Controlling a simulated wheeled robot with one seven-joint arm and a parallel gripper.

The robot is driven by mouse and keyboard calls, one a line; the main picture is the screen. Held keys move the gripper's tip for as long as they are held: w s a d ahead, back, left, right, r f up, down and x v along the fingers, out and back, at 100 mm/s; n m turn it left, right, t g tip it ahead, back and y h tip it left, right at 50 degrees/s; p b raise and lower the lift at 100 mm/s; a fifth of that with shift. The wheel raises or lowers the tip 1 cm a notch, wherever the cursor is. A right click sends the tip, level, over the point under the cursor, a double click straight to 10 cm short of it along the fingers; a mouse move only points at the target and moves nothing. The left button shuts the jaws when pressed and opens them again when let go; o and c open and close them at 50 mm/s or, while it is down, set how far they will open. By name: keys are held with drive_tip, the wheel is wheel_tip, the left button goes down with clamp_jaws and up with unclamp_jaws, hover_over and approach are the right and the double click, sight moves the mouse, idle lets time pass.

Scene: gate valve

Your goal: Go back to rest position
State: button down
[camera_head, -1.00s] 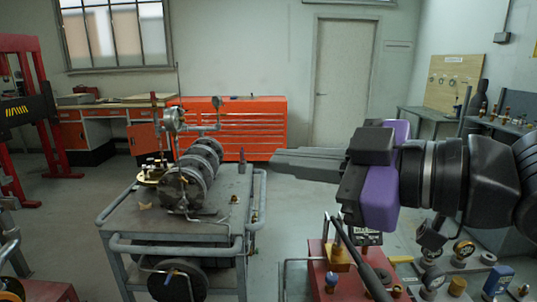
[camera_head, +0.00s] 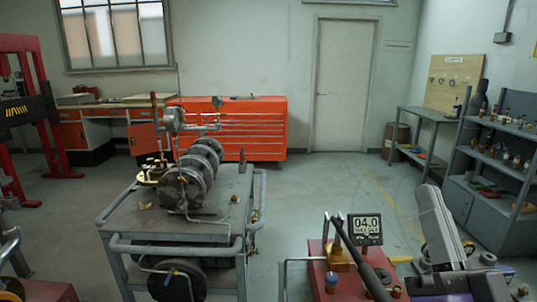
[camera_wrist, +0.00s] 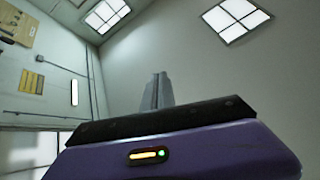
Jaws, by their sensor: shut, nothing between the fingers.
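My gripper (camera_head: 430,195) is at the lower right of the head view, in front of the red bench. Its grey fingers point up and the purple body below them is cut by the frame's bottom edge. In the wrist view the fingers of my gripper (camera_wrist: 157,78) stand together, shut and empty, above the black and purple body. They point toward the plain upper wall and ceiling. Nothing touches the fingertips.
A metal cart (camera_head: 180,232) with a flanged pipe assembly (camera_head: 188,178) stands left of centre. A red bench (camera_head: 318,278) with a digital gauge (camera_head: 365,229) is near my gripper. Shelves (camera_head: 490,180) stand at right. The floor between cart and door is clear.

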drive_tip(key=s+f+n+g, duration=0.3)
drive_tip(key=s+f+g, duration=0.7)
drive_tip(key=s+f, duration=2)
wheel_tip(320, 180, down, 3)
drive_tip(key=shift+s+a+f+n+g, duration=0.15)
drive_tip(key=shift+s+a+n+g, duration=0.2)
drive_tip(key=shift+a+n+g, duration=0.1)
